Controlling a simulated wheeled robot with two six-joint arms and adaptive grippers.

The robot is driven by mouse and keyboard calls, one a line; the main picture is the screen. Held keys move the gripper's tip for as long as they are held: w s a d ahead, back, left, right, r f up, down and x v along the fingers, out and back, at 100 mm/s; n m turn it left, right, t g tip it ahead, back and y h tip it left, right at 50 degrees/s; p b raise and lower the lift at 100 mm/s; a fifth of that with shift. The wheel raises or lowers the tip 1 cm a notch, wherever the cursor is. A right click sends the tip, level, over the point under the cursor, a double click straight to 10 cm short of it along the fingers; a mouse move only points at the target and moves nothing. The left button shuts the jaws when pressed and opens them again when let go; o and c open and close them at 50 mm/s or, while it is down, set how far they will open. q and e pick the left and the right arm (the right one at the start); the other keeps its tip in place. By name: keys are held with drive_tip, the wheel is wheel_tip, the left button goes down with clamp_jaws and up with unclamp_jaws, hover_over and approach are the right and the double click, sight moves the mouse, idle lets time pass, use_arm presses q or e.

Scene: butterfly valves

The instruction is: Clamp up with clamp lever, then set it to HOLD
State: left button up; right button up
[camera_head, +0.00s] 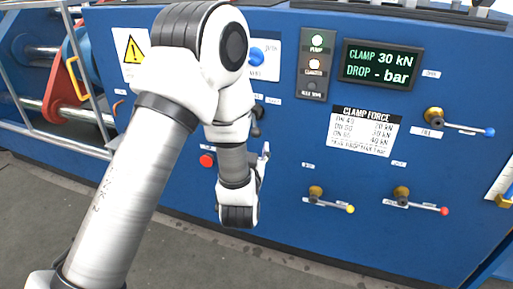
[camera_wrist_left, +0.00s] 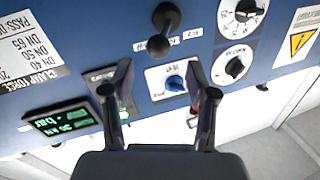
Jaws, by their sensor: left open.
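A black lever (camera_head: 257,113) with a ball end sits on the blue panel, partly behind my left arm in the head view. In the left wrist view this lever (camera_wrist_left: 160,42) is beyond my fingers, and its small label is too blurred to read. I cannot tell for sure that it is the clamp lever. My left gripper (camera_head: 264,155) is open and empty in front of the panel, apart from the lever; in the left wrist view its two fingers (camera_wrist_left: 164,85) frame a blue knob (camera_wrist_left: 175,83). The display (camera_head: 381,65) reads CLAMP 30 kN and DROP - bar. My right gripper is not in view.
Brass valves with a blue-tipped (camera_head: 433,115), a yellow-tipped (camera_head: 316,191) and a red-tipped handle (camera_head: 402,194) are on the right of the panel. A red button (camera_head: 207,161) is left of my gripper. The green PUMP lamp (camera_head: 317,40) is lit. Two dials (camera_wrist_left: 236,67) show in the wrist view.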

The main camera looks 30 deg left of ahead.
sight(255, 135)
use_arm(q)
drive_tip(key=x, duration=0.7)
drive_tip(key=shift+w+r, duration=0.1)
drive_tip(key=shift+w, duration=0.25)
clamp_jaws()
